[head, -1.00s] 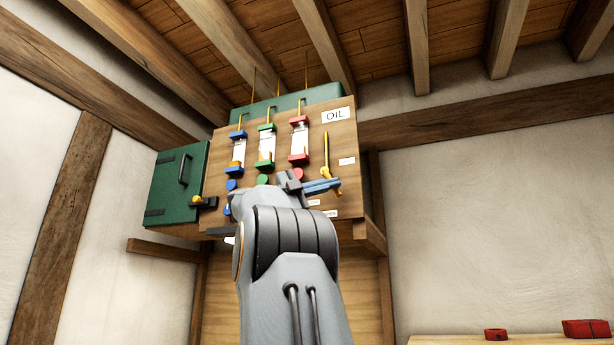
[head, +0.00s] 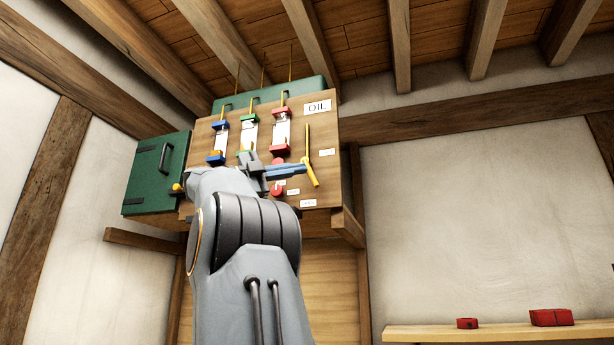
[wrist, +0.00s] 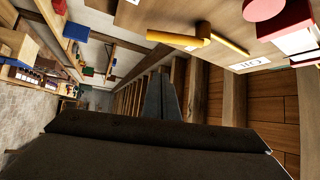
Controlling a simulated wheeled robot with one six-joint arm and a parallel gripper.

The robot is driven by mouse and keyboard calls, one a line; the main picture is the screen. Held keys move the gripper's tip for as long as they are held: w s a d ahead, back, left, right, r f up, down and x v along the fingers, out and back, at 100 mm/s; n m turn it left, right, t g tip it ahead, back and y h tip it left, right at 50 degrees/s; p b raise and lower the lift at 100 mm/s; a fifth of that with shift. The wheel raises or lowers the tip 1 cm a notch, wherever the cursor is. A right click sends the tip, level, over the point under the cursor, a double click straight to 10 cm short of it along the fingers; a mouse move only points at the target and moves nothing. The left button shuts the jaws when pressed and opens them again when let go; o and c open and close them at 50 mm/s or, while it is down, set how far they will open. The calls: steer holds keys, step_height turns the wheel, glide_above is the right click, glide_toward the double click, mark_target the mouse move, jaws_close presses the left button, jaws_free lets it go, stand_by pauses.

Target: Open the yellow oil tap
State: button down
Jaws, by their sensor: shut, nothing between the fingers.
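The yellow oil tap (head: 312,172) is on the wooden panel below the OIL sign, at the lower end of a thin yellow pipe. Its lever points down and slightly right, nearly in line with the pipe. In the wrist view the lever (wrist: 178,40) shows at the top, with its round pivot beside the pipe. My gripper (head: 303,169) is shut and empty, its fingertips close to the left of the lever; I cannot tell whether they touch. In the wrist view the shut fingers (wrist: 162,97) sit below the lever with a visible gap.
The wooden panel (head: 326,180) also carries blue, green and red gauges left of the tap. A green door (head: 157,172) stands at its left. A shelf (head: 480,332) at the lower right holds red objects. The wall right of the panel is clear.

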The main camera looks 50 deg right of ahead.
steer(key=shift+b+v, duration=0.3)
steer(key=shift+v, duration=1.3)
steer(key=shift+w, duration=0.1)
